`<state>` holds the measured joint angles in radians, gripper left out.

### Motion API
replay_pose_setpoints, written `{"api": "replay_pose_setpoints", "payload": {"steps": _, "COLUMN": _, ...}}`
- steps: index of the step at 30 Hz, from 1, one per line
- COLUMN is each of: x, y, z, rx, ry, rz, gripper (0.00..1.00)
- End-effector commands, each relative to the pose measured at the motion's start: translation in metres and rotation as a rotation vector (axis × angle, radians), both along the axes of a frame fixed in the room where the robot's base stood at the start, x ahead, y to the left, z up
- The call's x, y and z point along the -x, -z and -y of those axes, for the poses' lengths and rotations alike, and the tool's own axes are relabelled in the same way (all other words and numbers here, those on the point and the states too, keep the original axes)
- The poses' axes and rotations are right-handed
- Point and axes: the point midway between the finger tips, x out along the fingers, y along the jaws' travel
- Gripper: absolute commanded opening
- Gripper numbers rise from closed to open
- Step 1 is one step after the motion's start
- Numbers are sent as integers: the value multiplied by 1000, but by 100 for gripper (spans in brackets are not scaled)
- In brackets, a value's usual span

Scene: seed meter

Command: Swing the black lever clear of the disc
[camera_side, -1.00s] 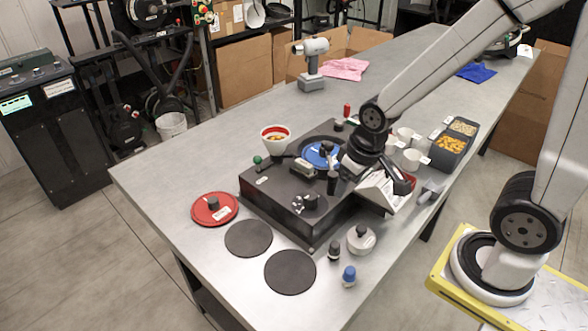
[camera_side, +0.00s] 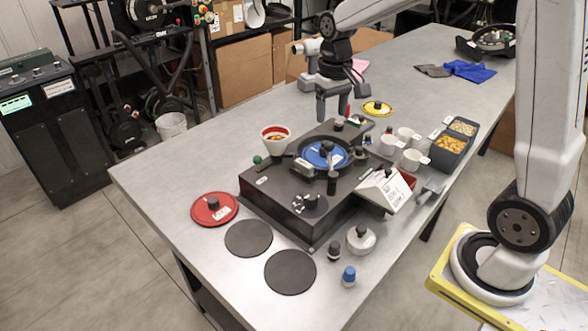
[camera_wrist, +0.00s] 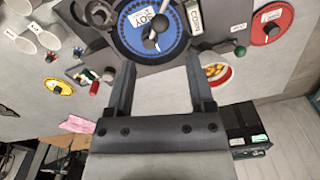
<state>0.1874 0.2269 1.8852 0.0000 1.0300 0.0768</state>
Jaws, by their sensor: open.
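The blue disc (camera_side: 314,157) sits in a round dark seat on top of the black seed meter box (camera_side: 275,195). A black upright handle (camera_side: 332,183), which looks like the lever's, stands at the disc's near edge. In the wrist view the blue disc (camera_wrist: 172,42) is at the top, with a dark lever-like piece (camera_wrist: 150,20) across its middle; its far end is cut off or unclear. My gripper (camera_side: 334,108) is open and empty, pointing down above and behind the box. In the wrist view my gripper (camera_wrist: 160,68) has its fingers apart below the disc.
A white bowl with a red rim (camera_side: 275,136) stands by the box's left rear corner. A red disc (camera_side: 205,217) and two dark round mats (camera_side: 248,238) lie left and in front. White cups (camera_side: 388,145) and a grain tray (camera_side: 452,145) stand right. A yellow disc (camera_side: 370,106) lies behind.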

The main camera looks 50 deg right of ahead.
Motion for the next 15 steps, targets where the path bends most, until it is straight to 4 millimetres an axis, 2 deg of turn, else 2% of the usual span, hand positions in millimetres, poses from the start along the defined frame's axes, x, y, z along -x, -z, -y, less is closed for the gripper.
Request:
{"api": "replay_pose_setpoints", "payload": {"steps": 8, "x": 0, "y": 7, "z": 0, "rx": -1, "ry": -1, "rz": -2, "gripper": 69}}
{"api": "replay_pose_setpoints", "payload": {"steps": 15, "x": 1, "y": 31, "z": -1, "rx": -1, "ry": -1, "rz": -2, "gripper": 69}}
